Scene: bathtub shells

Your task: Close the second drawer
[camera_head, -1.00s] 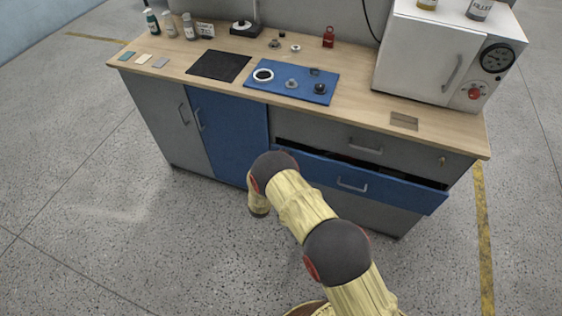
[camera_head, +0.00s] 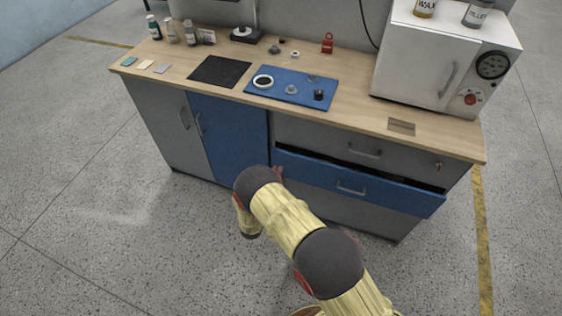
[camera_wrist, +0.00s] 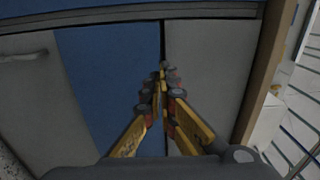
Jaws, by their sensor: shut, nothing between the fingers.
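The second drawer (camera_head: 400,197) has a blue front with a bar handle and stands partly open, below a shut grey drawer (camera_head: 318,134) and above another grey one (camera_head: 376,215). A dark gap shows above its blue front. My arm reaches toward the left end of this drawer and largely hides my gripper in the head view. In the wrist view my gripper (camera_wrist: 163,76) has yellow fingers whose tips are together, with nothing between them. The tips overlap the seam between a blue panel (camera_wrist: 105,85) and a grey panel (camera_wrist: 205,70). I cannot tell whether they touch.
A blue door (camera_head: 228,135) and a grey door (camera_head: 160,115) stand left of the drawers. The wooden worktop (camera_head: 350,115) overhangs above and carries a blue mat (camera_head: 258,91), a white oven (camera_head: 425,60) and bottles. The floor in front is free.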

